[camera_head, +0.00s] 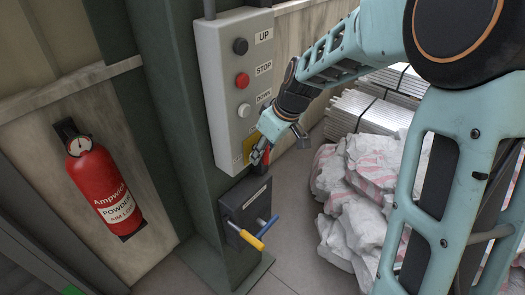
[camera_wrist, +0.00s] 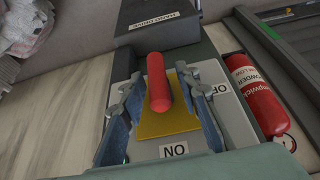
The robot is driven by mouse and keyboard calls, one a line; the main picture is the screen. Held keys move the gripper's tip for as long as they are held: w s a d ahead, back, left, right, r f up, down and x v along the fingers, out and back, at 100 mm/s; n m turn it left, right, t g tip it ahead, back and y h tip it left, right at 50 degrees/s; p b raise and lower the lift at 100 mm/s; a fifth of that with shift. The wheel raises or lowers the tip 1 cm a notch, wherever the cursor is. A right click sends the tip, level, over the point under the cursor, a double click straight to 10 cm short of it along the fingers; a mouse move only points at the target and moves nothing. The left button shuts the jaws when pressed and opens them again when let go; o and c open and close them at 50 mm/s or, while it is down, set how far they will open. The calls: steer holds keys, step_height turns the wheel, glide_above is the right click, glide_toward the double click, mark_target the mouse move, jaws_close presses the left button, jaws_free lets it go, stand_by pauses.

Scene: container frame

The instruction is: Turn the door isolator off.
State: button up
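The door isolator's red handle (camera_wrist: 158,82) stands out from a yellow plate (camera_wrist: 165,124) in the wrist view. An upside-down ON label (camera_wrist: 174,151) sits at the plate's near side and a partly hidden OFF label (camera_wrist: 222,88) at its right. My gripper (camera_wrist: 160,86) is open, one finger on each side of the handle, with gaps visible on both sides. In the head view my gripper (camera_head: 263,153) is at the lower end of the grey control box (camera_head: 216,75), covering most of the isolator; a bit of the yellow plate (camera_head: 248,148) shows.
UP, STOP and DOWN buttons (camera_head: 242,80) sit above the isolator. Below is a dark hand drive box (camera_head: 240,207) with a yellow handle (camera_head: 245,236) and a blue one (camera_head: 268,226). A red extinguisher (camera_head: 103,188) hangs left. White sacks (camera_head: 360,190) lie right.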

jaws_close()
steer(key=m+g+y+p, duration=0.1)
steer(key=g+y, duration=0.1)
steer(key=g, duration=0.1)
steer(key=shift+w+y+p, duration=0.1)
steer(key=shift+y+p, duration=0.2)
steer(key=g+y, duration=0.3)
steer(key=shift+f+m, duration=0.1)
steer(key=shift+m, duration=0.3)
steer(key=g+y+b, duration=0.1)
steer(key=m+g+y+b, duration=0.1)
steer(key=g+y, duration=0.1)
steer(key=shift+f+g+y, duration=0.2)
steer(key=shift+g+y, duration=0.1)
steer(key=shift+r+m+g+y+b, duration=0.2)
steer(key=shift+m+g+y+b, duration=0.6)
steer(key=shift+g+y+b, duration=0.45)
steer(key=shift+y, duration=0.25)
